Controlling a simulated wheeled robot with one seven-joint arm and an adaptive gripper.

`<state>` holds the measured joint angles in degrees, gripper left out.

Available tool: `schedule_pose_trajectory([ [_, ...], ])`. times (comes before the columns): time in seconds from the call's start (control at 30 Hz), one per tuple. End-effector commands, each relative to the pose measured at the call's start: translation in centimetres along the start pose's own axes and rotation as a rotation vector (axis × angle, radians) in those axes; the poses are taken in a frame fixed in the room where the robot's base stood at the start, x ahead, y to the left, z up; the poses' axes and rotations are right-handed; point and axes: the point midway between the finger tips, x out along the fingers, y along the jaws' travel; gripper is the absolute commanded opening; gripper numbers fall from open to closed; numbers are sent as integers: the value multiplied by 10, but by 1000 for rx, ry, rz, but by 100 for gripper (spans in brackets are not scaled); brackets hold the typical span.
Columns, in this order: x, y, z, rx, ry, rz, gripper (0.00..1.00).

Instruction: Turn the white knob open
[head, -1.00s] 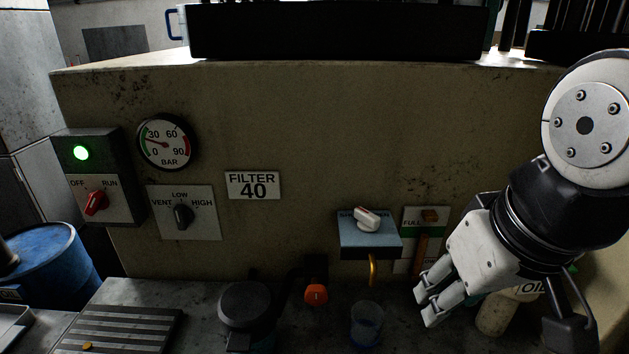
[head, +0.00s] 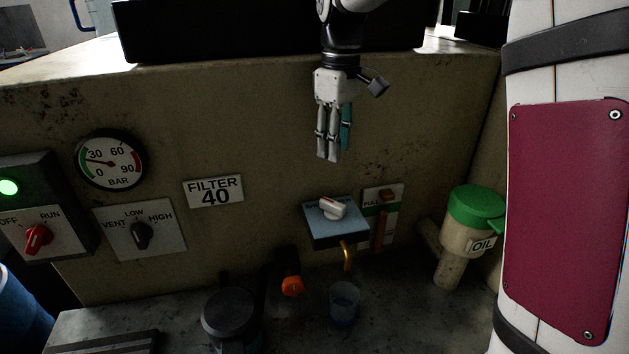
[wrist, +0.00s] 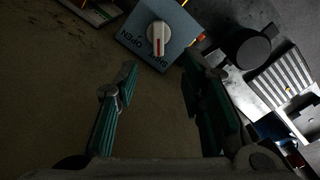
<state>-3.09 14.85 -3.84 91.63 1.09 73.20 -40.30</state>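The white knob (head: 333,208) sits on top of a blue-grey box (head: 322,229) on the wall, in the head view. In the wrist view the knob (wrist: 158,35) has a red line pointing down toward the "SHUT" lettering; "OPEN" is printed to its left. My gripper (head: 329,158) hangs fingers down above the box, in front of the wall, apart from the knob. In the wrist view my gripper (wrist: 159,62) is open and empty, its two green-padded fingers spread with the knob beyond their tips.
A copper spout (head: 347,256) comes from the box above a clear cup (head: 344,303). An upright level gauge (head: 382,220) is right of the box. An orange knob (head: 292,286), a dark round container (head: 231,318) and a green-lidded oil container (head: 470,225) stand nearby.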

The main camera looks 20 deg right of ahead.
Motion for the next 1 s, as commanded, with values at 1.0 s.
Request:
schedule_pose_trajectory([
  [1.0, 137, 2, -2, -11, -7, -3, 37],
])
